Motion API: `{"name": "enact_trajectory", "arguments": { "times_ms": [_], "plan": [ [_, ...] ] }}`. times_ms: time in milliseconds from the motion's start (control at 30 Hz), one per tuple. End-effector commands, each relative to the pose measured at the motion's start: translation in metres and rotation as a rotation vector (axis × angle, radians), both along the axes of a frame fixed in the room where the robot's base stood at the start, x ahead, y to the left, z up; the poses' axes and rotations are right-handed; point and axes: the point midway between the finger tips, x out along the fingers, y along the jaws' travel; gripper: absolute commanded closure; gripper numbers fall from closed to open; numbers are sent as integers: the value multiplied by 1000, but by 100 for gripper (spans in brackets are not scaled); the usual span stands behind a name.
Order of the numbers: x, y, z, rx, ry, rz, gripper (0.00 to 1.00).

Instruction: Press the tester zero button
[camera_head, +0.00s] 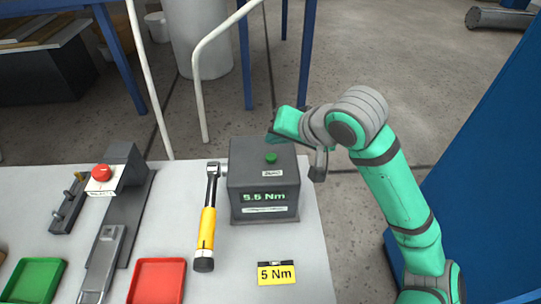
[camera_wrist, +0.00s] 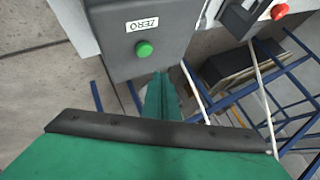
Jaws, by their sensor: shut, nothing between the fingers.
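The tester (camera_head: 263,190) is a dark grey box on the white table with a lit display that seems to read 5.5 Nm. Its green zero button (camera_head: 271,158) is on the top face, beside a small white label. The wrist view shows the button (camera_wrist: 144,48) clear, with the label ZERO (camera_wrist: 142,24) next to it. My gripper (camera_head: 273,137) is shut and empty, just above and behind the button in the head view. In the wrist view the gripper's tip (camera_wrist: 160,76) shows just below the button, apart from it in the picture.
A yellow-handled torque wrench (camera_head: 207,222) lies left of the tester. A 5 Nm card (camera_head: 276,273), a red tray (camera_head: 157,281) and a green tray (camera_head: 35,280) are in front. A fixture with a red button (camera_head: 101,172) stands further left. A blue panel (camera_head: 490,170) is at right.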

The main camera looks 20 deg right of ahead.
Motion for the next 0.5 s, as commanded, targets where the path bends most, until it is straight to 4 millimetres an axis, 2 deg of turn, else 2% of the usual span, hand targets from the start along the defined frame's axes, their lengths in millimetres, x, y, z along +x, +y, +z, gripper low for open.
{"name": "enact_trajectory", "arguments": {
  "times_ms": [200, 500],
  "plan": [
    [1, 2, -21, 3, 0, 4, 100],
    [1, 3, -30, 0, -1, 5, 100]
  ]
}}
